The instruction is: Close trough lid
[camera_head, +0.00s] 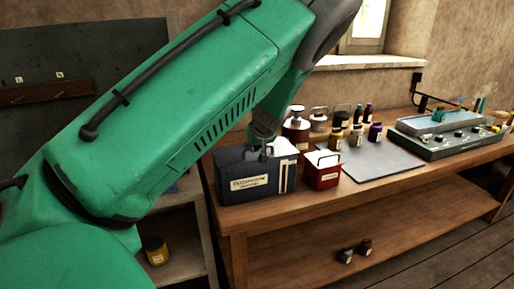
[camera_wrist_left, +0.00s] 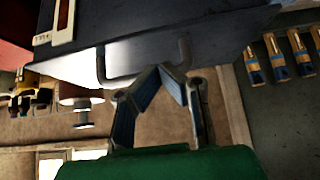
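A dark blue trough box (camera_head: 236,186) with a cream label stands at the near left end of the wooden bench. Its light top face shows in the head view, partly hidden by my arm. In the left wrist view, upside down, the box (camera_wrist_left: 215,35) fills the top, with a metal handle (camera_wrist_left: 102,68) on its pale face. My left gripper (camera_head: 265,146) is at the top of the box. In the left wrist view its fingertips (camera_wrist_left: 161,69) come together at the handle bar. I cannot tell how far the lid stands open. My right gripper is not in view.
A small red box (camera_head: 322,178) with a handle stands close right of the trough. Behind are several jars and bottles (camera_head: 357,137). A grey mat (camera_head: 372,162) lies clear, with a control panel (camera_head: 450,140) to its right.

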